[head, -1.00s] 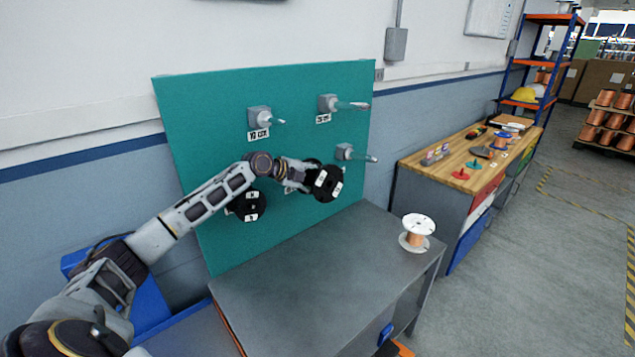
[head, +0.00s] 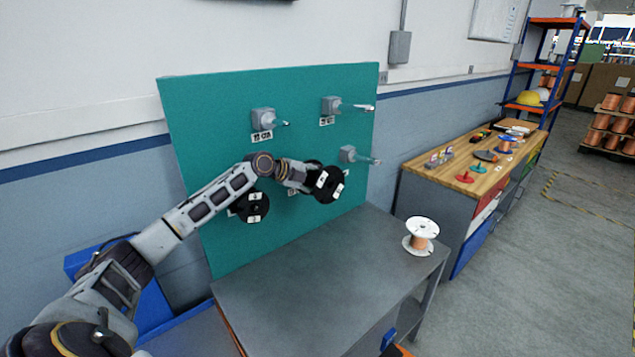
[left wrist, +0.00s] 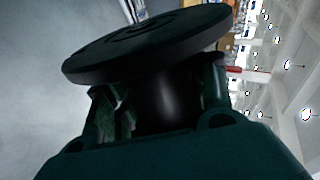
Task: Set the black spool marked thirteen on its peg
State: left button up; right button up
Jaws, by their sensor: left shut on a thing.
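A black spool (head: 329,185) with white labels is held in front of the green board (head: 215,150), at its lower right. My left gripper (head: 305,180) is shut on this spool; in the left wrist view the fingers (left wrist: 160,115) close around the hub, below the wide black flange (left wrist: 150,42). The label's number is too small to read. Another black spool (head: 253,207) sits on the board at lower left. Pegs project at upper left (head: 270,120), upper right (head: 345,106) and middle right (head: 358,156). The board behind the held spool is partly hidden. My right gripper is not in view.
A grey table (head: 300,285) stands below the board, mostly clear. A white-flanged copper spool (head: 421,234) stands at its right end. A wooden-topped bench (head: 440,178) with coloured parts stands farther right. Open floor lies at the right.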

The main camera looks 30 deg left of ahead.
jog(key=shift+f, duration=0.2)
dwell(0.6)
